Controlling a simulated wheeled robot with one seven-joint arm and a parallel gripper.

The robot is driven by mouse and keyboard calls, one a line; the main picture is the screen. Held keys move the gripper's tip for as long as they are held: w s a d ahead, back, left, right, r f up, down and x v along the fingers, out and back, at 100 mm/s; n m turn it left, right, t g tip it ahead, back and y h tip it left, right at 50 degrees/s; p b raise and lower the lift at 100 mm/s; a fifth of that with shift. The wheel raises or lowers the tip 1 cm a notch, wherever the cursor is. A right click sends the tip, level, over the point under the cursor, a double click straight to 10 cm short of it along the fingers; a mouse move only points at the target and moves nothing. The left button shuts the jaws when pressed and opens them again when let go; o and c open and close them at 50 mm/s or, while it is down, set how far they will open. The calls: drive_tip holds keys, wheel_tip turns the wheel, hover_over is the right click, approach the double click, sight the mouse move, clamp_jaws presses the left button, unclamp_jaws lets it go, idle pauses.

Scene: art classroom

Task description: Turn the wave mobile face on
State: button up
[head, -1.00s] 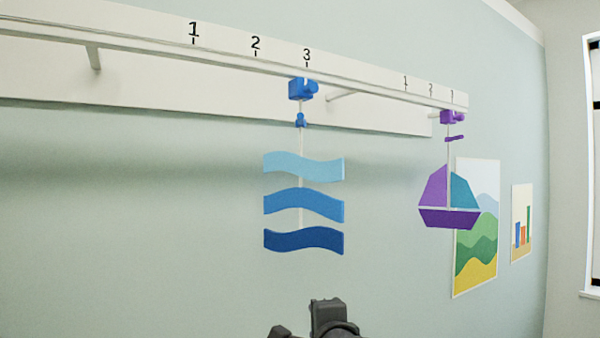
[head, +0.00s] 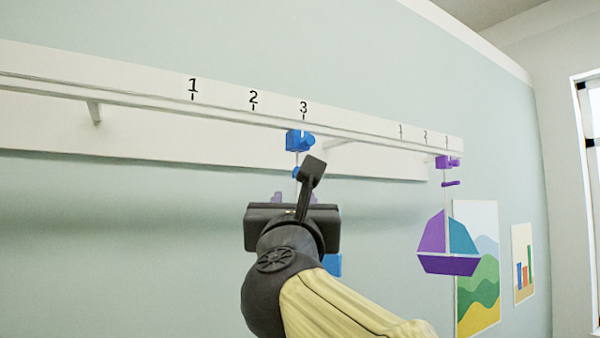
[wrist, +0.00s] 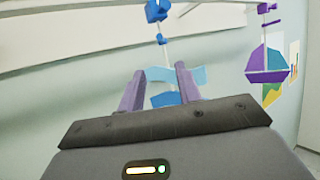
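The wave mobile hangs by a blue clip (head: 298,141) on the white rail under the left-hand mark 3. My gripper and arm hide most of its waves in the head view; a blue piece (head: 333,265) shows beside my arm. In the wrist view its light blue wave (wrist: 160,74) and part of a mid-blue wave (wrist: 165,99) show between and behind my fingers. My gripper (head: 295,198) is in front of the mobile, below the blue knob (head: 296,172). In the wrist view my gripper (wrist: 159,85) has its purple fingers apart, with no visible grip on the waves.
A purple and teal sailboat mobile (head: 447,264) hangs farther right on the same rail (head: 150,105). Two pictures, a landscape (head: 478,268) and a smaller one (head: 523,263), are on the wall behind. The wall left of the wave mobile is bare below the rail.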

drive_tip(key=p+x, duration=0.3)
drive_tip(key=x, duration=0.2)
drive_tip(key=p+x, duration=0.3)
drive_tip(key=x, duration=0.2)
drive_tip(key=p+x, duration=0.3)
drive_tip(key=x, duration=0.2)
drive_tip(key=shift+r, duration=0.35)
drive_tip(key=shift+w+d+r+p, duration=0.1)
drive_tip(key=shift+w+p, duration=0.55)
drive_tip(key=shift+w, duration=0.2)
drive_tip(key=shift+s, duration=0.1)
clamp_jaws()
